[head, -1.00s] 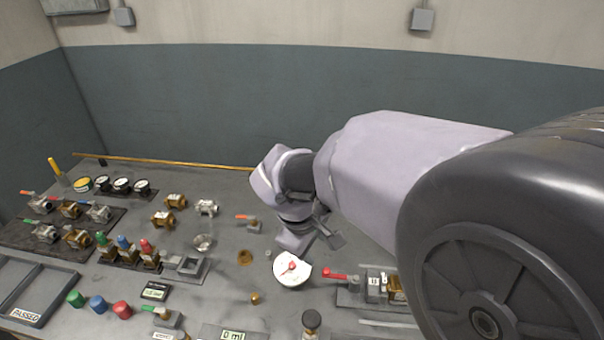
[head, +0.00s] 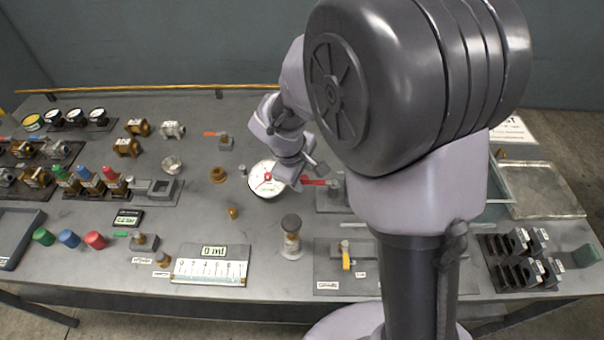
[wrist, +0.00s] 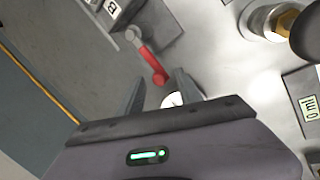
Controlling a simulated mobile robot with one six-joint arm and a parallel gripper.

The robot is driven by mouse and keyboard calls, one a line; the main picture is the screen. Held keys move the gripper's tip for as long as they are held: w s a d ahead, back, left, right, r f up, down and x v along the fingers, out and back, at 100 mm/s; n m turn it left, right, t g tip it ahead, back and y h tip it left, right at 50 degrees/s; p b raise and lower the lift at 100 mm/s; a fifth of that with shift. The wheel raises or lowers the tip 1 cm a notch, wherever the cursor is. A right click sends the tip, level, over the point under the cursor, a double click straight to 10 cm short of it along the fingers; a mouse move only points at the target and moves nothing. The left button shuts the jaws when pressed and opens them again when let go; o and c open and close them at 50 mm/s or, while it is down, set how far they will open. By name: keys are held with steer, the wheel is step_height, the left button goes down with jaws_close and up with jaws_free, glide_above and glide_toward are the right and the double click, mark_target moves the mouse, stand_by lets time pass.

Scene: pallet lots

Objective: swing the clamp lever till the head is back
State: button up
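The red clamp lever (head: 314,182) sticks out to the left from a grey fixture (head: 330,198) right of the bench middle. Much of that fixture is hidden behind my arm, and I cannot make out the clamp head. My gripper (head: 307,176) is open at the lever's free end. In the wrist view the red lever (wrist: 152,64) runs down from a grey pivot, and its tip lies near the gap between my open fingers (wrist: 160,88). I cannot tell whether a finger touches it.
A white round dial (head: 266,180) lies just left of my gripper. Valves and gauges fill the left side.

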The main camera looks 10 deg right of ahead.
jaws_close()
stand_by(1.3)
